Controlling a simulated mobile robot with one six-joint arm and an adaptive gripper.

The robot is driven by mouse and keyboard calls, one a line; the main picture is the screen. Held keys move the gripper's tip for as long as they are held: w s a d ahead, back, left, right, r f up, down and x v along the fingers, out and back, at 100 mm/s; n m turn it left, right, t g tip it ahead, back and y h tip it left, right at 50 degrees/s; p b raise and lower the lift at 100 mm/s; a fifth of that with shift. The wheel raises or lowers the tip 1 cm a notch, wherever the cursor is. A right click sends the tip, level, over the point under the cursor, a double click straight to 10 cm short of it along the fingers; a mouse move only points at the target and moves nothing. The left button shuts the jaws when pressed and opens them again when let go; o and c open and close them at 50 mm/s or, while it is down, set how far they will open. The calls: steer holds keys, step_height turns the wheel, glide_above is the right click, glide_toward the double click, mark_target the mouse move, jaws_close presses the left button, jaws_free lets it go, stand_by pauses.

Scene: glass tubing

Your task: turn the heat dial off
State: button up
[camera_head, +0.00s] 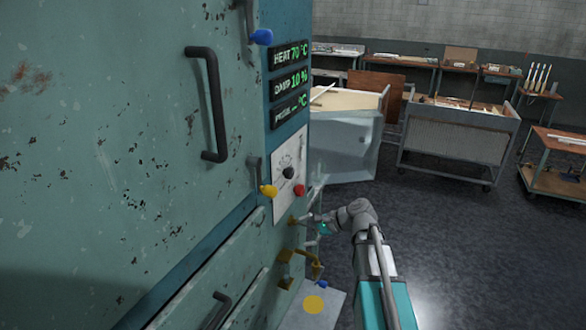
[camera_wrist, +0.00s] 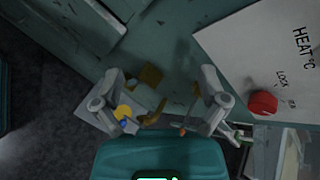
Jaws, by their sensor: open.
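The white control plate (camera_head: 285,160) is on the side of the green cabinet. A black knob (camera_head: 289,172), likely the heat dial, sits on it, with a red knob (camera_head: 299,190) just below. The display above reads HEAT 70 °C (camera_head: 290,54). My gripper (camera_head: 310,221) is below the plate, apart from the knobs. In the wrist view my gripper (camera_wrist: 163,108) is open with nothing clearly held. The plate (camera_wrist: 240,50) fills the upper right, with a HEAT °C label and the red knob (camera_wrist: 263,103) beside LOCK and ON marks. The black knob is not in this view.
A yellow knob on a lever (camera_head: 268,190) is left of the plate. A brass handle (camera_head: 316,266) and a blue knob (camera_head: 321,284) sit below my gripper. A large dark handle (camera_head: 211,105) juts from the cabinet.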

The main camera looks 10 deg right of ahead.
mark_target(292, 173)
steer(key=w+d+r+m+t+y+p, duration=0.2)
steer(key=w+d+r+m+t+y, duration=0.2)
steer(key=d+r+m, duration=0.4)
step_height(292, 173, up, 4)
steer(key=shift+w+d+r+m+t, duration=0.15)
steer(key=shift+w+d+m+t, duration=0.15)
steer(key=shift+w+d+t, duration=0.6)
steer(key=shift+w+a, duration=0.1)
steer(key=shift+w, duration=0.05)
steer(key=x, duration=1.3)
steer(key=shift+w+a, duration=0.2)
steer(key=shift+a, duration=0.05)
steer(key=shift+d, duration=0.1)
steer(key=c, duration=1.1)
steer(key=shift+c, duration=0.2)
